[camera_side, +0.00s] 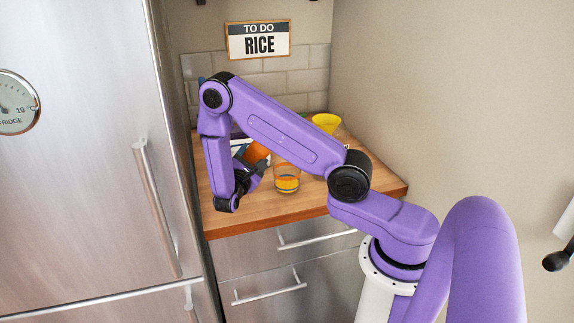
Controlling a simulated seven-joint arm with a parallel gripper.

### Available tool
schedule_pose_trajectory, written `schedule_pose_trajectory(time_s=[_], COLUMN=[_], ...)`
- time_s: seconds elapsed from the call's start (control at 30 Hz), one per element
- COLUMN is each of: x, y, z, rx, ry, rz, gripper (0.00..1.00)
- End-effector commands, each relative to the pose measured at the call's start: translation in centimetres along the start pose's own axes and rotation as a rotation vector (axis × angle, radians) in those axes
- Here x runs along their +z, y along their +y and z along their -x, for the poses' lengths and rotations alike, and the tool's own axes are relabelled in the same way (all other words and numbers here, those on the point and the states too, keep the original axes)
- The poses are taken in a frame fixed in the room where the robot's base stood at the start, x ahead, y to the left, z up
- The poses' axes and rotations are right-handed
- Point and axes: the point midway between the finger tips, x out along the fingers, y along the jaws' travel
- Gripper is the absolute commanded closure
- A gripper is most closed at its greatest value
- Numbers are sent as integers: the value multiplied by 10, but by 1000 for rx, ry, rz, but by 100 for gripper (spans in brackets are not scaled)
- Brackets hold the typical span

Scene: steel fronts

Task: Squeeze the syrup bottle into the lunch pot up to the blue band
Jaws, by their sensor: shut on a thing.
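My gripper (254,166) is low over the left part of the wooden counter, seen small and partly behind my own arm. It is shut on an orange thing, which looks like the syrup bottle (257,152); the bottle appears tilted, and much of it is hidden. The lunch pot (287,172) looks like a clear round container standing on the counter just right of my gripper. Orange-yellow contents show in its lower part. The blue band is too small to make out clearly, so I cannot tell the level against it. No stream between bottle and pot can be made out.
A yellow bowl (326,122) stands at the back right of the counter (305,208). Whitish items behind my arm are mostly hidden. A steel fridge (80,180) rises close at left; walls close the back and right.

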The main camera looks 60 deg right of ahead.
Motion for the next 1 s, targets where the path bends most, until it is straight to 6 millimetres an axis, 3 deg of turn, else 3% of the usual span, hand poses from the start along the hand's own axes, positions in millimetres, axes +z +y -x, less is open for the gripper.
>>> schedule_pose_trajectory(time_s=[0.63,1.0], x=[30,32], y=[23,24], z=[-1,-1], rx=[1,1], ry=[-1,-1], rz=[-3,0], gripper=[48,48])
